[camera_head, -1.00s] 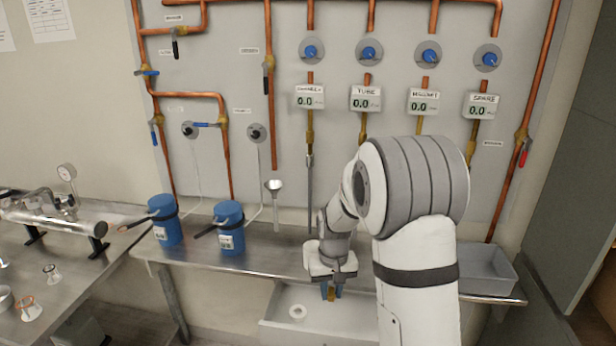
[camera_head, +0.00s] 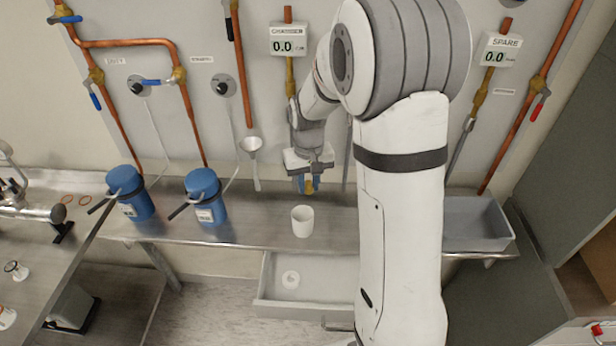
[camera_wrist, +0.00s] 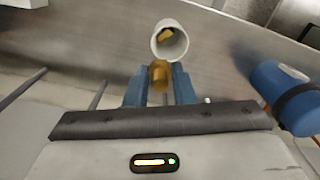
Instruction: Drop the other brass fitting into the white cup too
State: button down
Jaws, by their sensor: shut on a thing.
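The white cup (camera_head: 302,221) stands upright on the steel bench in the head view. In the wrist view the cup (camera_wrist: 169,42) lies just beyond my fingertips, and one brass fitting (camera_wrist: 166,35) is inside it. My gripper (camera_head: 308,186) is above the bench, near the cup and higher than its rim. Its blue fingers are shut on the other brass fitting (camera_wrist: 159,75), which sits between the fingertips. In the wrist view the held fitting appears close to the near edge of the cup's mouth.
Two blue flasks (camera_head: 130,192) (camera_head: 205,196) stand on the bench to the left. An open drawer (camera_head: 315,285) with a white ring in it is below the bench. A grey bin (camera_head: 478,222) is at the right. A funnel (camera_head: 251,146) hangs behind.

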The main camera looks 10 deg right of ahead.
aim_at(309, 188)
notch_tip(309, 188, down, 4)
jog(key=shift+f+b, duration=0.15)
jog(key=shift+b, duration=1)
jog(key=c, duration=1.1)
grip_release()
jog(key=shift+c, duration=0.2)
jog(key=shift+r, duration=0.25)
notch_tip(309, 188, up, 7)
jog(key=shift+r+b, duration=0.2)
jog(key=shift+b, duration=0.3)
